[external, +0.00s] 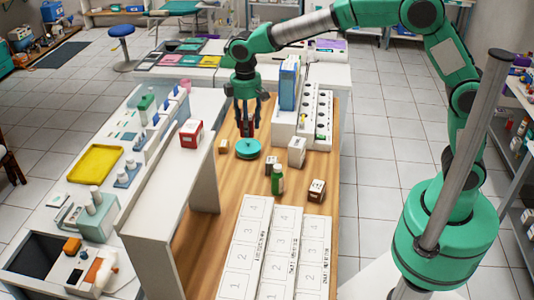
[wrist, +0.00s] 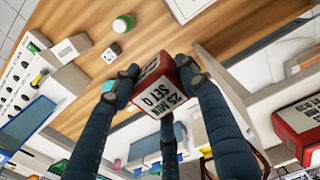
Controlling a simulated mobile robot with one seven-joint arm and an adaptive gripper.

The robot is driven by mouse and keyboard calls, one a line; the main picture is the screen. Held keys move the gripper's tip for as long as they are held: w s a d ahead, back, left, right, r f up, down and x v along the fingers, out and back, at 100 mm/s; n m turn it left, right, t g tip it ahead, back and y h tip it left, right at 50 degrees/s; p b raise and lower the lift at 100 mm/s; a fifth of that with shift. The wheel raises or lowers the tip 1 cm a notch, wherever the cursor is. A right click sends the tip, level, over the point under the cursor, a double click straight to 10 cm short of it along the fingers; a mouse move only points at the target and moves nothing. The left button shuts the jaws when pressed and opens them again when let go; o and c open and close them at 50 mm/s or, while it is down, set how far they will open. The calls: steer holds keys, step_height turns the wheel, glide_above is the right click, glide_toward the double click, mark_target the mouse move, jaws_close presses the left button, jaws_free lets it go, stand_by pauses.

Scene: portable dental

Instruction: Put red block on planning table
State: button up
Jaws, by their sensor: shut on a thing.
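My gripper (external: 247,122) points down over the wooden-topped table (external: 205,262). Its fingers are shut on a red block with a white, black-lettered face (wrist: 165,82), which shows clearly between the fingertips in the wrist view. In the external view the fingers mostly hide this block. It is held above a turquoise round object (external: 249,149); the gap is hard to judge. A second red-and-white block (external: 190,133) sits on the raised white shelf to the left, and also shows in the wrist view (wrist: 298,128). No label marks any surface as the planning table.
White numbered strips (external: 260,250) cover the table's near part. A green bottle (external: 278,180) and small cartons (external: 297,151) (external: 317,190) stand right of the gripper. A white rack (external: 317,110) and blue binder (external: 289,83) stand behind. Bare wood lies around the turquoise object.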

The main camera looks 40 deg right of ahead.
step_height(320, 180, up, 16)
steer(key=s+a+m+p, duration=0.1)
steer(key=s+a+p, duration=1.4)
steer(key=s+a, duration=1.4)
step_height(320, 180, down, 5)
steer(key=s+d, duration=0.2)
steer(key=shift+d+f, duration=0.15)
steer(key=p, duration=0.3)
glide_above(166, 220)
steer(key=shift+f, duration=0.7)
steer(key=shift+f, duration=0.15)
